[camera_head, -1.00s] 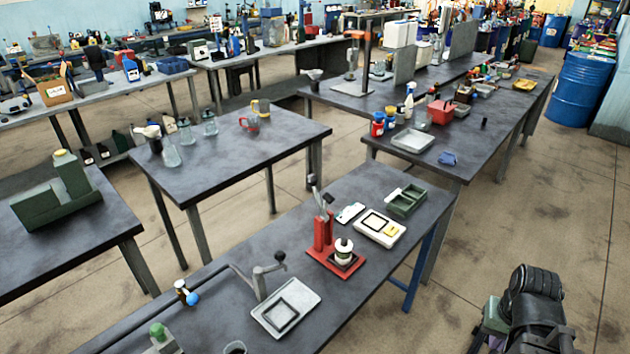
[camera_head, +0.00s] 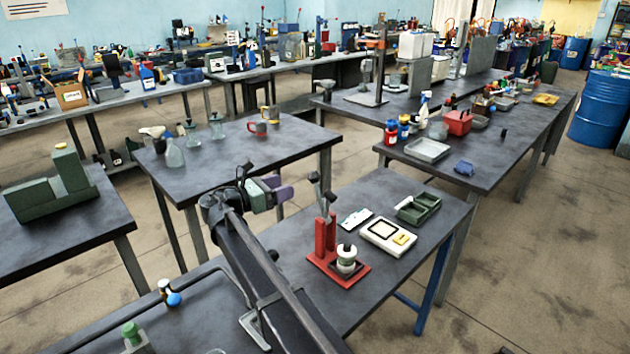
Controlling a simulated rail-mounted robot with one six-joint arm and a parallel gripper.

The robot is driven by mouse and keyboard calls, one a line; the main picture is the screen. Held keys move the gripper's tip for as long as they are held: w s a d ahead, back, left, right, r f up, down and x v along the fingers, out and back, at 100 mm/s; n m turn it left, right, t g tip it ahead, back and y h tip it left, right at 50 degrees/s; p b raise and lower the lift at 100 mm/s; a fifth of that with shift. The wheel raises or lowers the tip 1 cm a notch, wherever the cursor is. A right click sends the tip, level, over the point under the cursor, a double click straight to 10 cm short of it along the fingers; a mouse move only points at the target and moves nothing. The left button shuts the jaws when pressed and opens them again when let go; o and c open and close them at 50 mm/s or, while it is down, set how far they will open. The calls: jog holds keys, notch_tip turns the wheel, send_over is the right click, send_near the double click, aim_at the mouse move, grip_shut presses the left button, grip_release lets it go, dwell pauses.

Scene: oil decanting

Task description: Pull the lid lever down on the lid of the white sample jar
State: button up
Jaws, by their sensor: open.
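The white sample jar (camera_head: 348,267) stands upright on the dark pad of a red press stand (camera_head: 326,236) on the front bench. The exact finger gap is too small to make out.
A white scale (camera_head: 380,236), a white card (camera_head: 354,218) and a green tray (camera_head: 419,208) lie right of the stand. A blue-ended bottle (camera_head: 172,297) stands at the left. The bench's right end is clear.

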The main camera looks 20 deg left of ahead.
aim_at(308, 179)
jog(key=x, duration=1)
jog(key=shift+d+r, duration=0.1)
jog(key=shift+d, duration=0.1)
grip_shut()
jog(key=shift+d, duration=0.1)
